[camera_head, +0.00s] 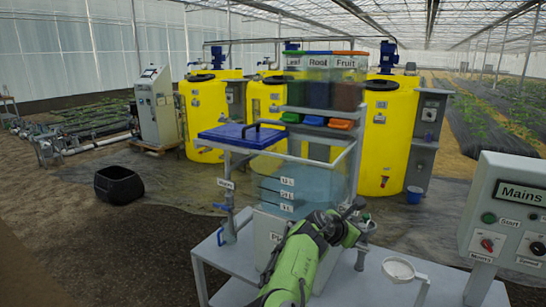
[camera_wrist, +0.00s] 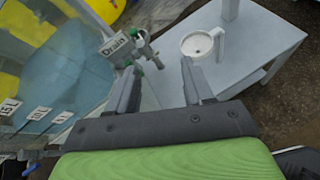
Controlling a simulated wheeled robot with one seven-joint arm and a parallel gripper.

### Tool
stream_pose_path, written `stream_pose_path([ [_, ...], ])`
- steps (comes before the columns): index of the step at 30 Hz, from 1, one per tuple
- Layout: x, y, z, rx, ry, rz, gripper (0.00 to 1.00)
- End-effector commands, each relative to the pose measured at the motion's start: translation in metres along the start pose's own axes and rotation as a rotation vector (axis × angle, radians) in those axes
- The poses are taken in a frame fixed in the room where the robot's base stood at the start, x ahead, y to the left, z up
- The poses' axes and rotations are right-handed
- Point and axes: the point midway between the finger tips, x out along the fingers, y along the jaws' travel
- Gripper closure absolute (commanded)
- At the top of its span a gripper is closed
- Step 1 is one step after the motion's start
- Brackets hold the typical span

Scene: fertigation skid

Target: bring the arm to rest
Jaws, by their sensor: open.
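My green arm reaches up from the bottom middle of the head view. My gripper (camera_head: 358,212) is in front of the right side of the clear mixing tank (camera_head: 310,185). In the wrist view my gripper (camera_wrist: 160,78) has its two dark fingers apart, with nothing between them. Beyond the fingertips is a small drain valve (camera_wrist: 142,52) with green parts, beside a "Drain" label (camera_wrist: 116,45). The fingers look apart from the valve, though the exact gap cannot be told.
A white handled cup (camera_head: 398,268) stands on the low grey table (camera_head: 435,285) at right; it also shows in the wrist view (camera_wrist: 198,44). The Mains panel (camera_head: 510,215) stands at far right.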

Motion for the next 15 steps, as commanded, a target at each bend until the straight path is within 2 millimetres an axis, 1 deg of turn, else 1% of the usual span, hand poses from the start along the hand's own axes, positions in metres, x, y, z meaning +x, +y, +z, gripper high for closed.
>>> stream_pose_path([
  [1, -0.001, -0.035, 0.016, 0.214, 0.095, -0.059, 0.49],
  [2, -0.003, -0.054, 0.018, 0.342, 0.151, -0.096, 0.49],
  [3, -0.009, -0.077, 0.019, 0.505, 0.221, -0.145, 0.49],
  [5, -0.024, -0.104, 0.018, 0.734, 0.322, -0.218, 0.49],
  [6, -0.038, -0.119, 0.016, 0.876, 0.386, -0.266, 0.49],
  [7, -0.050, -0.129, 0.015, 0.978, 0.432, -0.303, 0.49],
  [8, -0.064, -0.137, 0.015, 1.075, 0.477, -0.337, 0.49],
  [9, -0.085, -0.147, 0.014, 1.194, 0.533, -0.385, 0.49],
  [11, -0.118, -0.161, 0.013, 1.357, 0.609, -0.453, 0.49],
  [12, -0.143, -0.169, 0.014, 1.455, 0.653, -0.497, 0.49],
  [14, -0.180, -0.182, 0.014, 1.587, 0.706, -0.561, 0.49],
  [15, -0.206, -0.191, 0.014, 1.666, 0.732, -0.601, 0.49],
])
